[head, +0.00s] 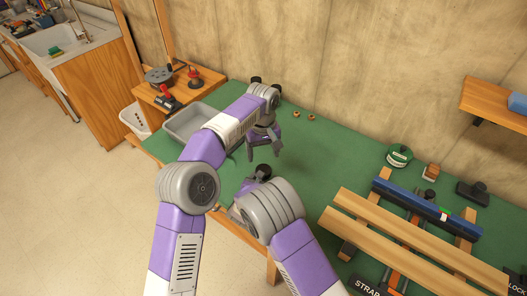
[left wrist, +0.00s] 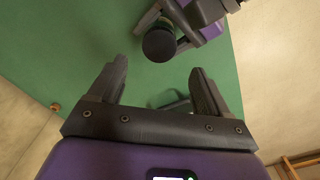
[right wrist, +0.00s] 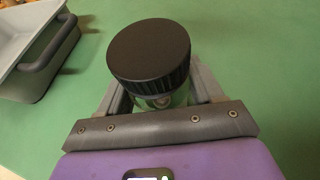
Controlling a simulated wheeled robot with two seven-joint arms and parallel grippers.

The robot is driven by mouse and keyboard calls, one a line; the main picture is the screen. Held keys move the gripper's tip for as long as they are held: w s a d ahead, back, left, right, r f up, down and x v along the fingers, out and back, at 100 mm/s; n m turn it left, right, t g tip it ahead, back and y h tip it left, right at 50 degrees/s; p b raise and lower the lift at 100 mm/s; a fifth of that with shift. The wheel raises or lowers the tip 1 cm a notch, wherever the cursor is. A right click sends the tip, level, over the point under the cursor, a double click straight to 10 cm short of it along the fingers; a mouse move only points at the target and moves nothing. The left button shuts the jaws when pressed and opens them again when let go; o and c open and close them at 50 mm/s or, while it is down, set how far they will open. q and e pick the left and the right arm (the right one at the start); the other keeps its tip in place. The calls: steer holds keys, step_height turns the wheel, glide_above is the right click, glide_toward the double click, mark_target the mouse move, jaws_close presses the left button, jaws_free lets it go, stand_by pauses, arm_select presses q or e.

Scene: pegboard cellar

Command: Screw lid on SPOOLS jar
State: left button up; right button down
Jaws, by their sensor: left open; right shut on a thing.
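The jar (right wrist: 163,101) is glass, and a black ribbed lid (right wrist: 149,50) sits on its mouth. I cannot tell whether the lid is screwed tight. My right gripper (right wrist: 158,92) is shut around the jar body below the lid. The label is mostly hidden. In the head view the dark lid (head: 263,170) shows at the right gripper, low over the green bench. My left gripper (head: 265,153) is open and empty above and beyond the jar. In the left wrist view the lid (left wrist: 159,45) lies ahead of the open left fingers (left wrist: 159,68), apart from them.
A grey tray (head: 179,126) stands on the green bench (head: 318,160) to the left, partly behind my left arm. Wooden bars (head: 400,240) with clamps fill the right side. The bench middle is clear.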

mark_target(264, 170)
arm_select(q)
steer(key=shift+m, duration=0.6)
steer(key=shift+f, duration=4.05)
steer(key=c, duration=1.1)
steer(key=m, duration=0.4)
steer(key=shift+d, duration=0.1)
steer(key=m, duration=0.3)
steer(key=shift+m, duration=0.3)
steer(key=m, duration=0.6)
